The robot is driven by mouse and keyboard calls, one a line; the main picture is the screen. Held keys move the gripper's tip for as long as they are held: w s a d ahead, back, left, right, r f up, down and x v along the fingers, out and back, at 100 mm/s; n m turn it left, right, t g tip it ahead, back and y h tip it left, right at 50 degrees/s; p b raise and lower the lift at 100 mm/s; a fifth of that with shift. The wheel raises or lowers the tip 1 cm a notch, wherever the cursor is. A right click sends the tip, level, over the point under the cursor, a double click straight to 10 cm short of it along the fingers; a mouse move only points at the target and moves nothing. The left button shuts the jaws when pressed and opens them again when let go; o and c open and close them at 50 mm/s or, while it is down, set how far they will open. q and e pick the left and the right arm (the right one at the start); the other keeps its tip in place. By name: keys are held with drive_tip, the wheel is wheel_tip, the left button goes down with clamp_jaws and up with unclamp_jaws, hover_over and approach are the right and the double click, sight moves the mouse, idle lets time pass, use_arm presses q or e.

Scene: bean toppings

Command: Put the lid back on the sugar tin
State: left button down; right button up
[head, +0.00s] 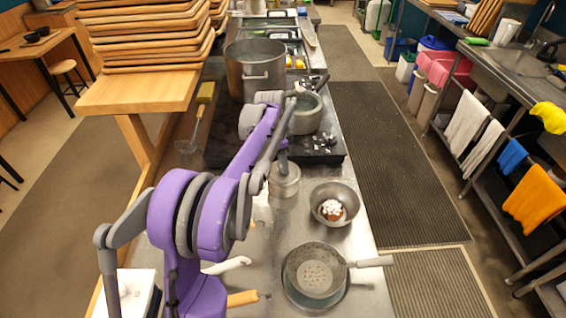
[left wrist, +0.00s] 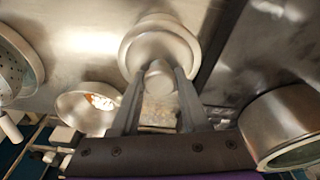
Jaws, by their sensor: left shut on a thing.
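The sugar tin (head: 284,188) is a small silver metal cylinder standing on the steel counter, left of the small bowl. The lid (left wrist: 158,48) is a round silver disc with a knob, at the tin's top in the left wrist view. My left gripper (head: 283,158) points down over the tin. In the left wrist view its two fingers (left wrist: 158,82) are closed on the lid's knob. I cannot tell whether the lid rests fully on the tin or is slightly above it. My right gripper is not in view.
A metal bowl (head: 348,193) with white-topped food stands right of the tin. A strainer (head: 317,270) lies nearer. A grey pot (head: 304,118) on the black stove and a tall stockpot (head: 255,65) stand behind. A white-handled utensil (head: 228,265) lies at front left.

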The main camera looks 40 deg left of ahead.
use_arm(q)
unclamp_jaws()
idle(0.4)
drive_tip(key=shift+r, duration=0.1)
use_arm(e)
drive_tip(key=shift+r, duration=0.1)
use_arm(q)
drive_tip(key=shift+r+p, duration=1.65)
drive_tip(key=shift+r, duration=1.8)
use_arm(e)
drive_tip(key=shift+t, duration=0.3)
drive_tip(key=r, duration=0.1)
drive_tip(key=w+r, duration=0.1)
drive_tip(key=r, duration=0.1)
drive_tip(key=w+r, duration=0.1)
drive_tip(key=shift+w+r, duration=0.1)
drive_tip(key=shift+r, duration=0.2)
use_arm(q)
drive_tip(key=shift+f, duration=0.1)
clamp_jaws()
drive_tip(key=shift+f, duration=0.2)
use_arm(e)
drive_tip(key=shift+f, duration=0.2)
